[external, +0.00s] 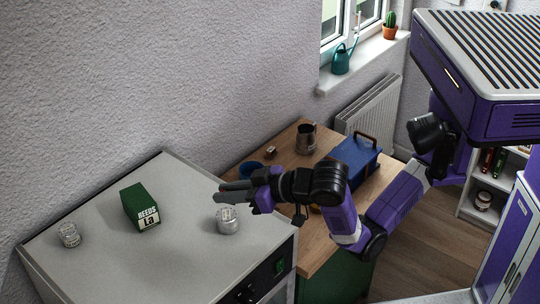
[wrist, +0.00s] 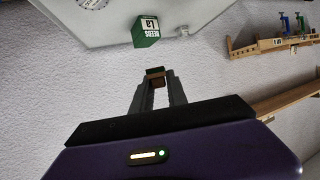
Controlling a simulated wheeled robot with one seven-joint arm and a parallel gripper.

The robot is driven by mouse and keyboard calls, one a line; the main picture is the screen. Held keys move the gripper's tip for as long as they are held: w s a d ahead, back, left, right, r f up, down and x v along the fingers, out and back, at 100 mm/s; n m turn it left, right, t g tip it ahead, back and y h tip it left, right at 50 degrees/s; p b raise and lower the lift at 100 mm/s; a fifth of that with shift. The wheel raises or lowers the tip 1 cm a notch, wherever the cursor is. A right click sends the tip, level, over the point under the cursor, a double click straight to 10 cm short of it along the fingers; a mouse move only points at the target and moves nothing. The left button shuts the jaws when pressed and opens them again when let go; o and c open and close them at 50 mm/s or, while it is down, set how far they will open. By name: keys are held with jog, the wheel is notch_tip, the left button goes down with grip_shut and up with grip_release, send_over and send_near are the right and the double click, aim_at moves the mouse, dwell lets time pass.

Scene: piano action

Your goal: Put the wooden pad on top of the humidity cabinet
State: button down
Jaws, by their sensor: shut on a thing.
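The humidity cabinet (external: 100,210) fills the lower left of the external view, with a flat pale grey top and dark controls on its front. Its top edge (wrist: 115,38) also shows in the wrist view. My gripper (external: 222,191) is over the right part of the cabinet top, its fingers pointing left. In the wrist view my gripper (wrist: 156,80) is shut on a small brown block with a green face, which I take as the wooden pad (wrist: 156,77). The pad cannot be made out in the external view.

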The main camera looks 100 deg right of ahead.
jog(key=w+a+r, duration=0.1)
jog(key=a+r, duration=0.1)
jog(key=a, duration=0.1)
jog(key=p, duration=0.2)
send_over(225, 268)
jog(key=shift+n+y, duration=0.3)
jog(key=shift+y, duration=0.1)
notch_tip(225, 268, down, 17)
jog(key=shift+f+p, duration=0.6)
jog(key=shift+f, duration=1.85)
jog(key=shift+f, duration=0.15)
jog(key=c, duration=1.3)
grip_release()
